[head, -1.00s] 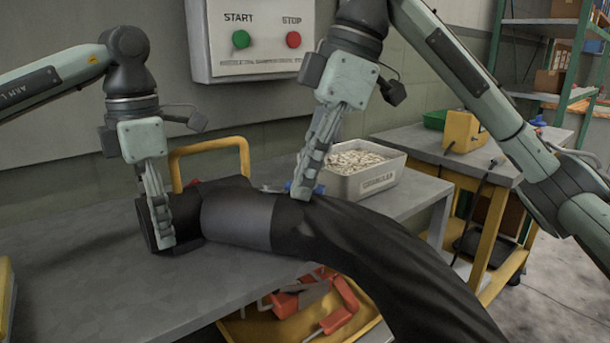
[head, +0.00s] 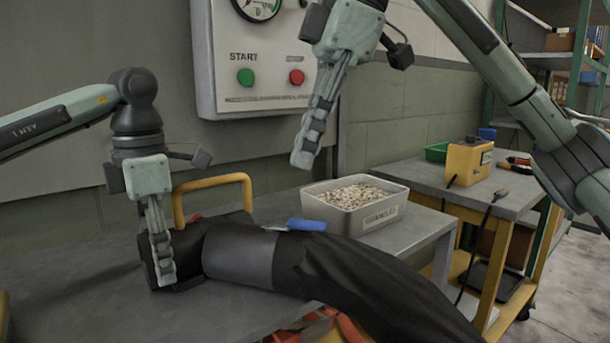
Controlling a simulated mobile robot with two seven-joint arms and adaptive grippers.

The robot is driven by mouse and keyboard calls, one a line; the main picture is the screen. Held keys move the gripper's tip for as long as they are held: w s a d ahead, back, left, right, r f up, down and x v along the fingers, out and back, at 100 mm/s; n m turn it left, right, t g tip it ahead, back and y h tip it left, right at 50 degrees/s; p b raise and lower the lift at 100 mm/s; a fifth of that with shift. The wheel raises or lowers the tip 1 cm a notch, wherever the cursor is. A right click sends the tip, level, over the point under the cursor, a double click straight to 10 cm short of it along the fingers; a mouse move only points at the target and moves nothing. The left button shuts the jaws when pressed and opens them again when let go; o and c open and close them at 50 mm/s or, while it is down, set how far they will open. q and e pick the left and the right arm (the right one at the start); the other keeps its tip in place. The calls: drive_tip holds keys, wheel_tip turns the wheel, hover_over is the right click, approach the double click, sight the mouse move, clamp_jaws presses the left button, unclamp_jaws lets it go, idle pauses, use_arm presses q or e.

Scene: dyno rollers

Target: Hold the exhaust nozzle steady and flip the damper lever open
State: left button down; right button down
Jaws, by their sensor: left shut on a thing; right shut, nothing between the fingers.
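The exhaust nozzle (head: 238,253) is a dark cylinder with a wide black mouth at its left end, lying on the grey bench and running into a black hose (head: 370,280). My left gripper (head: 163,270) is shut on the nozzle at its mouth end. The damper lever (head: 307,225) shows a blue grip lying low along the top of the nozzle, pointing right, with a thin metal part at its left. My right gripper (head: 303,155) is shut and empty, in the air above the lever and apart from it.
A yellow handle (head: 212,182) rises behind the nozzle. A grey bin of granules (head: 352,205) stands behind the lever to the right. A wall panel (head: 260,65) has start and stop buttons. A second yellow-legged table (head: 440,185) stands at right.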

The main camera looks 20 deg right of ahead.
use_arm(q)
drive_tip(key=shift+s+f, duration=0.1)
drive_tip(key=shift+f, duration=0.05)
drive_tip(key=c, duration=0.8)
unclamp_jaws()
drive_tip(key=o, duration=0.4)
